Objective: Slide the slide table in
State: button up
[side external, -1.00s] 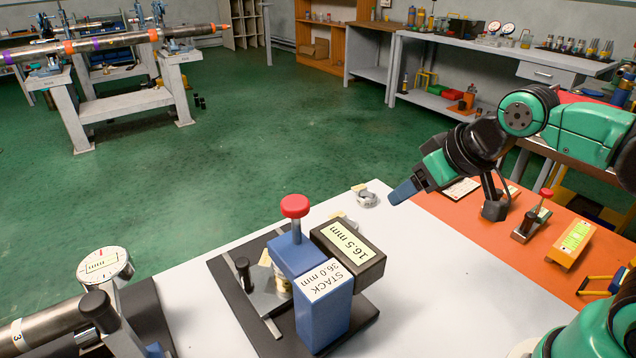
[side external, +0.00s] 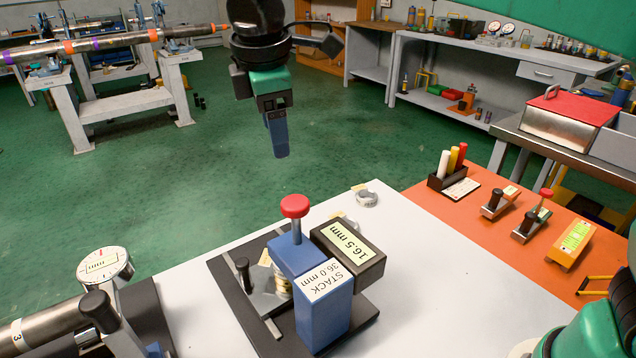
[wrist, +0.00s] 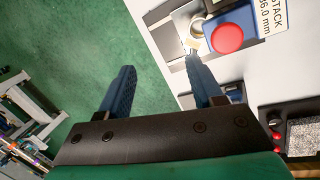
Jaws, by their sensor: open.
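The stack fixture (side external: 322,322) is a blue body on a dark base, with a red knob (side external: 294,206) on top and a label reading "STACK 36.0 mm". A grey metal plate with an upright black handle (side external: 243,272), seemingly the slide table (side external: 262,302), lies at its left side. A small ringed part stands between plate and blue body, mostly hidden. My gripper (side external: 279,152) is open and empty, high above and behind the fixture. In the wrist view my gripper (wrist: 158,72) shows two separated blue fingers; the red knob (wrist: 227,38) is beyond the right finger.
A dark block labelled "16.5 mm" (side external: 348,245) adjoins the blue body. A dial gauge (side external: 103,265) and clamped pipe (side external: 45,328) stand at left. An orange mat (side external: 480,240) with tools lies at right. The white tabletop between fixture and mat is mostly clear.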

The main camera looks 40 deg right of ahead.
aim_at(239, 264)
jog(key=a+f+n+g+h, duration=0.1)
jog(key=a+f+n, duration=0.2)
jog(key=a, duration=0.2)
jog(key=a+f+n+h, duration=0.1)
jog(key=a+f+n, duration=0.1)
jog(key=a+n, duration=0.25)
jog(key=shift+m, duration=0.45)
jog(key=a+x, duration=0.1)
jog(key=x, duration=0.3)
jog(key=a+x, duration=0.1)
jog(key=x, duration=0.3)
jog(key=a+f+x, duration=0.1)
jog(key=x, duration=0.4)
jog(key=shift+s+d+f, duration=0.1)
jog(key=shift+s+f, duration=0.05)
jog(key=shift+s, duration=0.2)
jog(key=shift+d+f, duration=0.3)
jog(key=shift+f, duration=0.3)
grip_shut()
